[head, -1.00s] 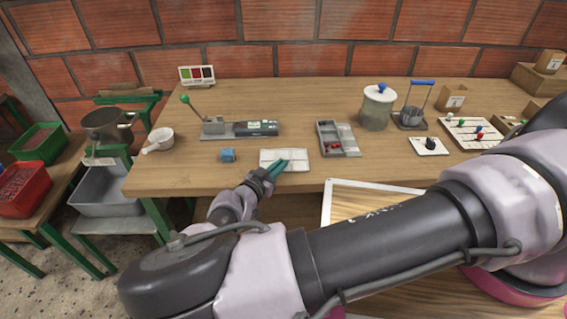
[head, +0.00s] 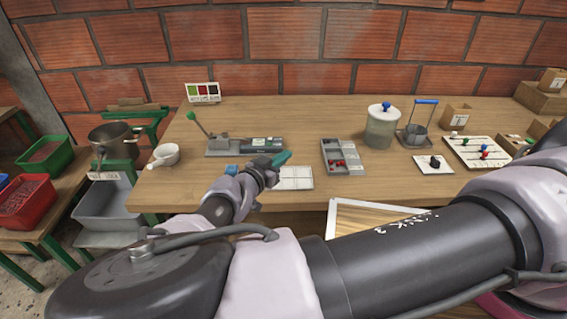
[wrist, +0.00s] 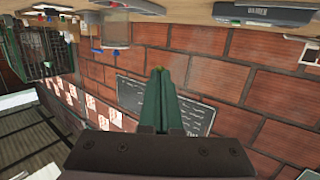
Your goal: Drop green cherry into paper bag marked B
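My gripper (head: 276,162) has green fingers and is raised above the front of the table, over the left part of the white sectioned tray (head: 297,178). In the wrist view its fingers (wrist: 161,82) are close together. A small yellowish-green bit, seemingly the green cherry (wrist: 158,69), shows at their tips; most of it is hidden. A brown paper bag (head: 455,116) with a white label stands at the back right; its letter is too small to read. Another labelled brown paper container (head: 552,80) stands farther right.
A green-knobbed lever device (head: 222,146) stands behind my gripper. Bare tabletop lies along the back.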

